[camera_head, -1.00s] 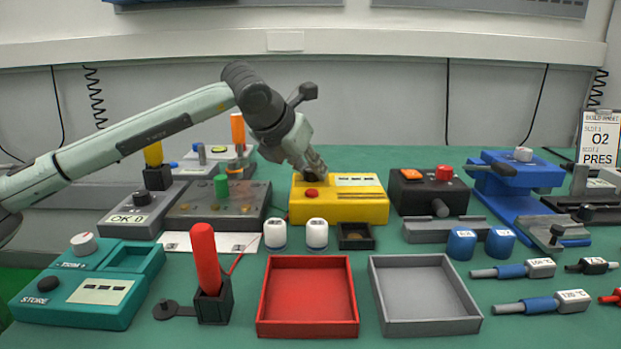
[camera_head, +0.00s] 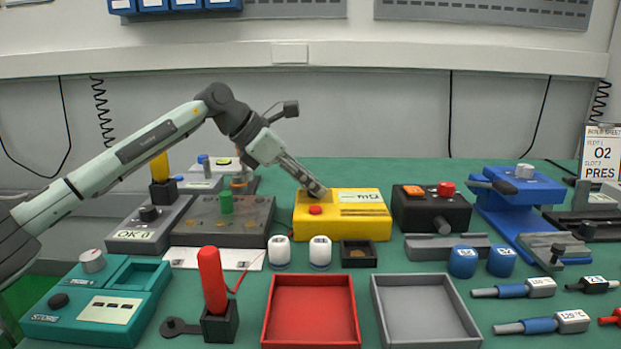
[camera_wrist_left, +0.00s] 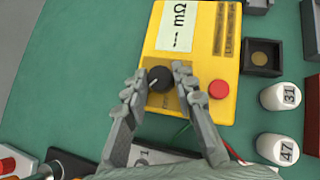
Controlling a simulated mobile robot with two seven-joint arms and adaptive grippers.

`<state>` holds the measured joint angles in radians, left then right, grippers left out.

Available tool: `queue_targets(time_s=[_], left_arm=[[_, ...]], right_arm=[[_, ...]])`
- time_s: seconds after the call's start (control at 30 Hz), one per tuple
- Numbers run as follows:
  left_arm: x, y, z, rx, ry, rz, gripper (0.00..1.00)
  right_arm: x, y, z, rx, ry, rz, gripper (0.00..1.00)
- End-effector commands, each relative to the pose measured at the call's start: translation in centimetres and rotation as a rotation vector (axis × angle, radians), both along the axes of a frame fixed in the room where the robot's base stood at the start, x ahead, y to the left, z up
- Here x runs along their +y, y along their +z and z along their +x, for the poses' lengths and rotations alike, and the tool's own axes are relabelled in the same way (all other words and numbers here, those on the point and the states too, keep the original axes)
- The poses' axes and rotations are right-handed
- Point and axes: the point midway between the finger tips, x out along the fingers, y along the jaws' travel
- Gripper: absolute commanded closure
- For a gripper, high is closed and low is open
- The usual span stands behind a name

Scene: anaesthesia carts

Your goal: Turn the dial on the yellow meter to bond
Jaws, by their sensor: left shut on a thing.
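The yellow meter (camera_head: 343,224) stands near the middle of the green bench in the head view, with a white display reading "mΩ" and a red button (camera_head: 315,210). In the left wrist view the meter (camera_wrist_left: 203,48) shows its black dial (camera_wrist_left: 159,79) with a white pointer mark. My left gripper (camera_wrist_left: 164,80) has its two fingers on either side of the dial, shut on it. In the head view my left gripper (camera_head: 318,193) reaches down onto the meter's top left and hides the dial. The label around the dial is too small to read. My right gripper is not in view.
A black box (camera_head: 430,212) with orange and red buttons stands right of the meter. Two white jars (camera_head: 279,252) and a small black tray (camera_head: 359,262) stand in front. A grey device (camera_head: 222,222) with a green knob is to the left.

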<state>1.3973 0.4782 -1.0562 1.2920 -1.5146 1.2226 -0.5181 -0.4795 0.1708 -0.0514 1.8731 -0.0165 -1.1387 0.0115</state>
Motion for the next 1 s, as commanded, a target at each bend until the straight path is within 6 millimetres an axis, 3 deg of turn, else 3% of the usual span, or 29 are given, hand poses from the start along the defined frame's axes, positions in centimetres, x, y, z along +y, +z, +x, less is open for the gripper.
queue_targets(time_s=[0.5,0.53,0.67,1.0], left_arm=[[0.06,-0.06,0.02,0.0,-0.02,0.003,1.0],[0.06,-0.06,0.03,0.0,-0.02,0.003,0.71],[0.05,-0.05,0.03,0.0,-0.02,0.003,0.55],[0.17,0.12,0.0,-0.001,-0.018,0.001,0.53]], right_arm=[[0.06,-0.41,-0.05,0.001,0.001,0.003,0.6],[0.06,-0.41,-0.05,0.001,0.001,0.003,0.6],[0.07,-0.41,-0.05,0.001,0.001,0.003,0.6],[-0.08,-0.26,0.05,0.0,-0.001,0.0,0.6]])
